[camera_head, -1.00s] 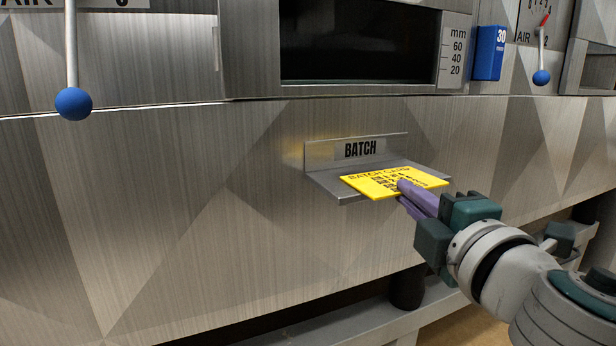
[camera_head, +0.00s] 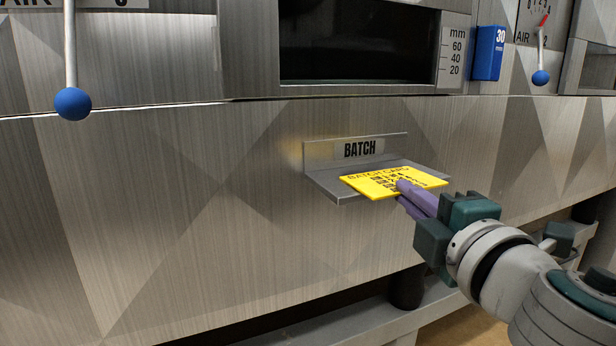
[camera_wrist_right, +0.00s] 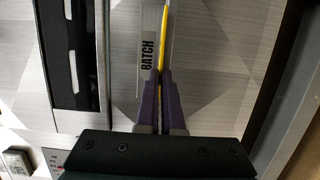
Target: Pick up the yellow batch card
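The yellow batch card (camera_head: 370,183) lies over the metal ledge (camera_head: 345,196) under the BATCH label. Its front edge sticks out past the ledge. I cannot tell whether it still touches the ledge. My right gripper (camera_head: 402,190) comes in from the lower right, with one purple finger above the card and the other below its front edge. In the right wrist view, the fingers (camera_wrist_right: 161,78) are close together with the thin yellow card (camera_wrist_right: 163,45) edge-on between their tips. The right gripper looks shut on the card. My left gripper is out of view.
The BATCH plate (camera_head: 360,149) stands upright behind the ledge. A blue block marked 30 (camera_head: 489,53) and levers with blue knobs (camera_head: 73,104) (camera_head: 541,78) are on the panel above. Open room lies in front of the panel at left.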

